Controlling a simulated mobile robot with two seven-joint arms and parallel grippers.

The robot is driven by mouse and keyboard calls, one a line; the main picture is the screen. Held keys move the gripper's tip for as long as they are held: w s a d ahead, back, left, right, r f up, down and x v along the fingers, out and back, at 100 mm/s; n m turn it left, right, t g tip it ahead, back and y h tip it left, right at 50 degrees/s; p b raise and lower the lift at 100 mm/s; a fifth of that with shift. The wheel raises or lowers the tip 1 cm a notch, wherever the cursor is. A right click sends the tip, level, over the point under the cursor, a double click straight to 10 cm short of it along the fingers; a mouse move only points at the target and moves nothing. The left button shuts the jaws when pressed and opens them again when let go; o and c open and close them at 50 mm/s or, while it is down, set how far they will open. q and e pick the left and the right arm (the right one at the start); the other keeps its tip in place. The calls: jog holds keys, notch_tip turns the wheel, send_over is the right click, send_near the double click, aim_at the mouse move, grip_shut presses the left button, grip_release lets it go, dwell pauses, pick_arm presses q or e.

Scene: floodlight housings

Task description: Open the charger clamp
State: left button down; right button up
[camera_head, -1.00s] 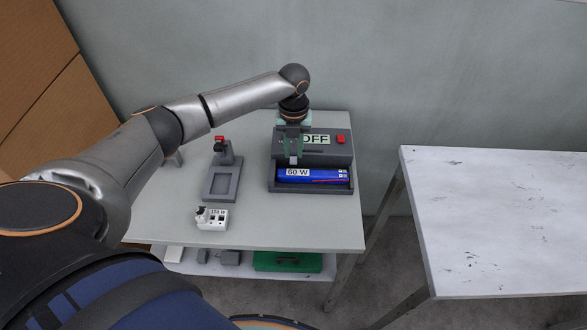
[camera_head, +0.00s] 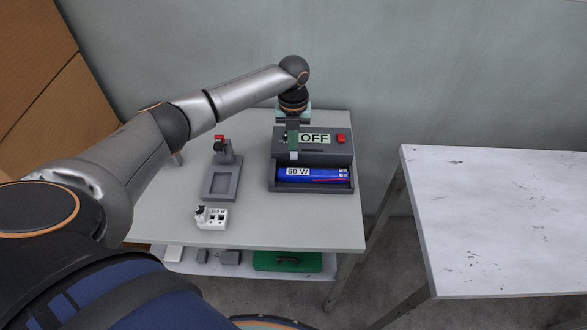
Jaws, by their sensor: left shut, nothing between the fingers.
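The charger (camera_head: 313,153) is a dark grey box at the back right of the grey table. It carries an "OFF" label and a red button (camera_head: 341,138). A blue battery pack (camera_head: 310,175) labelled "60 W" lies in its front bay. My left gripper (camera_head: 293,158) is shut and empty, pointing down at the left part of the charger, over its top near the left end of the battery. It hides part of the charger, and I cannot make out the clamp there or whether the fingers touch. My right gripper does not show.
A grey fixture (camera_head: 221,180) with a red-tipped post and a small white block (camera_head: 211,218) stand left of the charger. A green box (camera_head: 288,261) is on the lower shelf. A bare white table (camera_head: 500,220) stands at the right, across a gap.

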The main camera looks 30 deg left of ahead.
pick_arm(q)
jog(key=shift+w, duration=0.2)
jog(key=shift+w+a, duration=0.1)
jog(key=shift+w, duration=0.1)
jog(key=shift+w+a+b, duration=0.25)
jog(key=shift+w+b, duration=0.1)
jog(key=shift+b, duration=0.15)
dwell(0.5)
jog(key=c, duration=1.6)
grip_release()
jog(key=c, duration=1)
grip_release()
